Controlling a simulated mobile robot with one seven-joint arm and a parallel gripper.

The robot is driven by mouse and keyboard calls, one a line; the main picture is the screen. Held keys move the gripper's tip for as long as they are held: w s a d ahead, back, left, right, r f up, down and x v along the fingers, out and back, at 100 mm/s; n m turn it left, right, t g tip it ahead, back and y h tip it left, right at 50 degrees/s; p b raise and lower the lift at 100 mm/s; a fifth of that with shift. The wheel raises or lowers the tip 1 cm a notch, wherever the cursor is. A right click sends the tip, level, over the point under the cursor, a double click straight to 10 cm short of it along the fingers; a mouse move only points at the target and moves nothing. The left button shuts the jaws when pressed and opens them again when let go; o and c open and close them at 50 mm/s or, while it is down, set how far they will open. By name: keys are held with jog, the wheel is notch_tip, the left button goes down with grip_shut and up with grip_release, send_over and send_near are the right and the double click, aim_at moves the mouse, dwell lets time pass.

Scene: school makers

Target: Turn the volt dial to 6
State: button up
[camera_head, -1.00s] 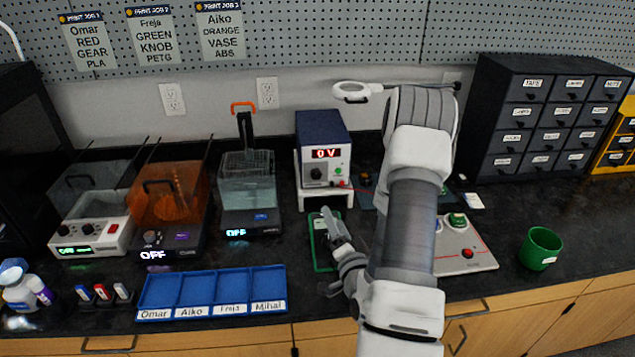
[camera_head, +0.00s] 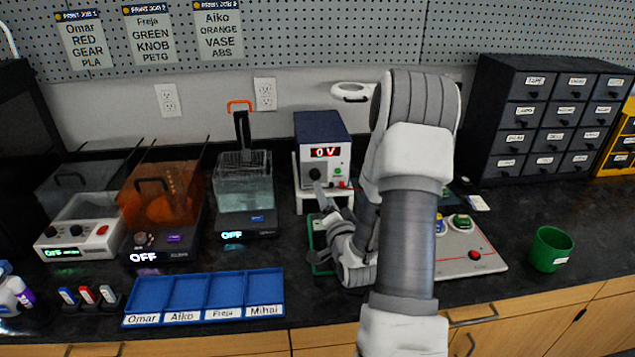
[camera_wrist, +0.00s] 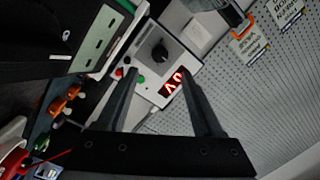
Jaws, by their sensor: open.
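The power supply (camera_head: 322,128) is a dark blue box with a pale front, on a white stand against the back wall. Its red display (camera_head: 326,152) reads 0 V.
A green mat (camera_head: 318,240) lies under my gripper. A beaker bath (camera_head: 243,190) stands left of the supply, and a blue sorting tray (camera_head: 205,298) is in front. A grey panel with buttons (camera_head: 470,250) and a green cup (camera_head: 550,249) are at right.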

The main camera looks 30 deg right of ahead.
aim_at(316, 176)
jog(key=x, duration=0.8)
jog(key=shift+w, duration=0.15)
grip_shut()
